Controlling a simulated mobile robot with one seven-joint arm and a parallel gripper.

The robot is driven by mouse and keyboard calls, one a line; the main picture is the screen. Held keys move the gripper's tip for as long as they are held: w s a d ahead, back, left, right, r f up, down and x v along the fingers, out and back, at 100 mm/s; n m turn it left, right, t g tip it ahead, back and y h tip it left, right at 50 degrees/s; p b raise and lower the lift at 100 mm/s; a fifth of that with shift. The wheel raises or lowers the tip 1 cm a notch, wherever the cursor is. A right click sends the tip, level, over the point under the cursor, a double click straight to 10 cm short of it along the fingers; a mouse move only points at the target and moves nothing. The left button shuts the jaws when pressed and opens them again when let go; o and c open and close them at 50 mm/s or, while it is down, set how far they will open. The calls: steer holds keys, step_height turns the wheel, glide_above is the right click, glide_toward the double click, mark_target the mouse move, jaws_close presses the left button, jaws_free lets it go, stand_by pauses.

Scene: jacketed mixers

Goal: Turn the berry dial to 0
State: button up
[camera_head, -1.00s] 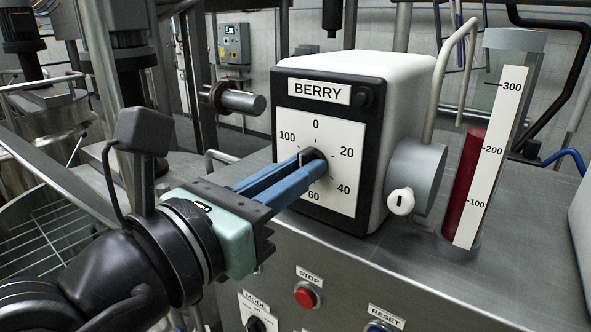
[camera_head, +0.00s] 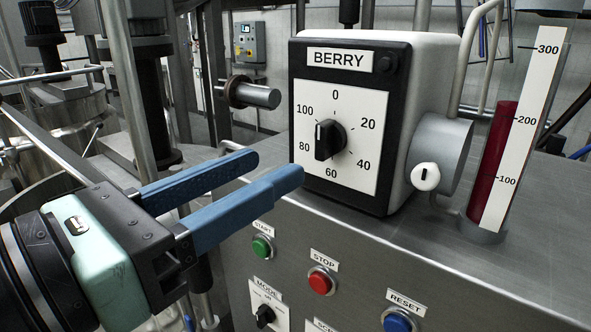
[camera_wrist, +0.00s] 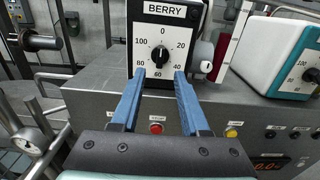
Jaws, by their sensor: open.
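The berry dial is a black knob (camera_head: 328,140) on a white numbered plate (camera_head: 368,98), on the front of a box labelled BERRY (camera_head: 340,58). A white line shows on the knob's left part, roughly upright; I cannot tell its exact reading. The 0 is at the top of the plate. My gripper (camera_head: 280,168) is open and empty, its blue fingers left of and below the knob, apart from it. In the wrist view the knob (camera_wrist: 160,56) shows beyond and between the fingertips (camera_wrist: 160,73).
A gauge with a red column (camera_head: 497,150) stands right of the box, its top a little above 200. A grey cylinder with a white knob (camera_head: 425,177) juts from the box's side. START (camera_head: 262,247), STOP (camera_head: 320,282) and RESET (camera_head: 397,322) buttons lie below.

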steer(key=shift+v, duration=2.35)
steer(key=w+d+f+m+t+y+b, duration=0.1)
steer(key=w+d+m+t+y+b, duration=0.1)
steer(key=w+m+t+y+b, duration=0.9)
steer(key=s+d+m+t+b, duration=0.1)
steer(key=s+d+m+b, duration=0.2)
steer(key=m, duration=1.5)
steer(key=shift+s+d+r+t, duration=0.15)
steer(key=shift+s+d+t, duration=0.25)
steer(key=shift+s+d, duration=1.55)
steer(key=shift+s+a, duration=0.5)
steer(key=shift+a, duration=0.05)
